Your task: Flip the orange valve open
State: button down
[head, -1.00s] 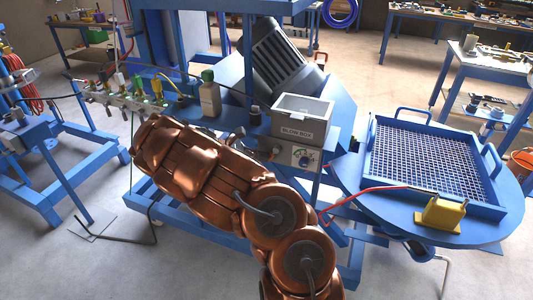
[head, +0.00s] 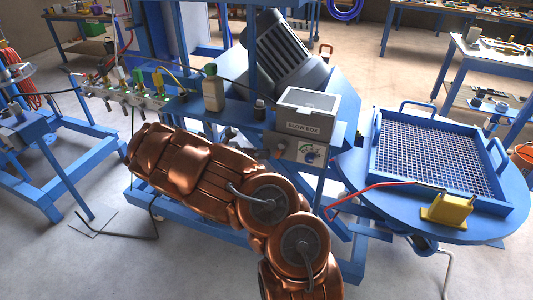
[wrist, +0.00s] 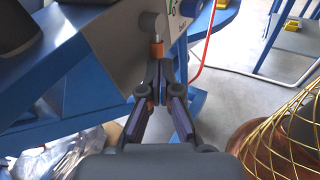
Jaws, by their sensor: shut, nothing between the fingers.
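In the head view my copper-coloured arm hides the gripper.
The grey blow box (head: 302,127) has a blue dial (head: 311,154) on its front. A bottle (head: 213,90) stands on the blue frame, left of the box. A round blue table (head: 370,196) with a mesh tray (head: 378,167) and yellow block (head: 447,209) is at right.

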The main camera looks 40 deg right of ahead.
jog(key=b+v, duration=0.2)
jog(key=v, duration=1)
jog(key=shift+a, duration=0.2)
jog(key=shift+w+r, duration=0.15)
